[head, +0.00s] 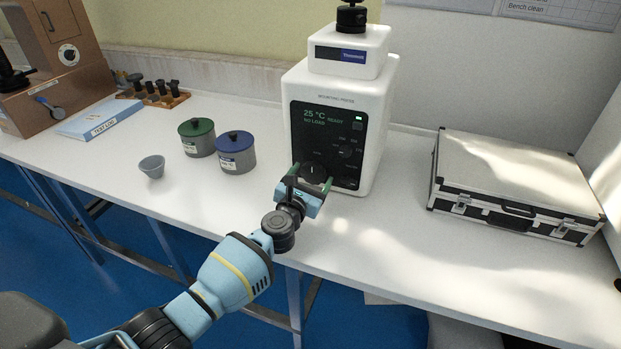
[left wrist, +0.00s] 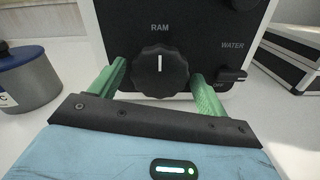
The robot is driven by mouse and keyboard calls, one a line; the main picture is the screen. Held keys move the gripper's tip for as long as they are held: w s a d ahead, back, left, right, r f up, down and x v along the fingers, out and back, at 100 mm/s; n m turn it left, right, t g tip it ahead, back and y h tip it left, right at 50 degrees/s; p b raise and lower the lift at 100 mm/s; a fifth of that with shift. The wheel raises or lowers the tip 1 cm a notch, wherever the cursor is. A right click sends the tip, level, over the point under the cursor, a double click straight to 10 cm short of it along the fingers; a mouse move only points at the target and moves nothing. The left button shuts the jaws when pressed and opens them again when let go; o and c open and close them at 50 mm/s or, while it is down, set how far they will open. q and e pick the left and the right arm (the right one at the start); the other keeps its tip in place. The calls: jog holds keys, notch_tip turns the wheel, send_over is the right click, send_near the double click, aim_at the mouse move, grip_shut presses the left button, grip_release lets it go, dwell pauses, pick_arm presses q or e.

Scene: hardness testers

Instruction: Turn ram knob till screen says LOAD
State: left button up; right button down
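The white mounting press (head: 345,125) stands on the bench with a black front panel. Its screen (head: 322,117) reads "25 °C READY" and "NO LOAD". The black ram knob (head: 313,172) is low on the panel; in the left wrist view the ram knob (left wrist: 160,72) sits under the label RAM, its white mark pointing straight up. My left gripper (head: 309,180) is at the knob, open, with one green finger on each side. In the left wrist view the left gripper (left wrist: 160,88) shows gaps between both fingers and the knob. My right gripper is not in view.
A WATER switch (left wrist: 232,76) is right of the knob. Green-lidded (head: 197,137) and blue-lidded (head: 235,153) pots and a small grey cup (head: 152,167) stand left of the press. A silver case (head: 515,185) lies to the right. The bench front is mostly clear.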

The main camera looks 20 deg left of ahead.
pick_arm(q)
jog(key=c, duration=0.8)
jog(key=shift+m, duration=0.4)
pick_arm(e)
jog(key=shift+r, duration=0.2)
pick_arm(q)
jog(key=m+p, duration=0.1)
jog(key=m, duration=0.6)
jog(key=shift+m+p, duration=0.3)
jog(key=shift+p, duration=0.1)
jog(key=m, duration=1)
jog(key=shift+m+p, duration=0.3)
jog(key=shift+p, duration=0.1)
jog(key=shift+m, duration=1.7)
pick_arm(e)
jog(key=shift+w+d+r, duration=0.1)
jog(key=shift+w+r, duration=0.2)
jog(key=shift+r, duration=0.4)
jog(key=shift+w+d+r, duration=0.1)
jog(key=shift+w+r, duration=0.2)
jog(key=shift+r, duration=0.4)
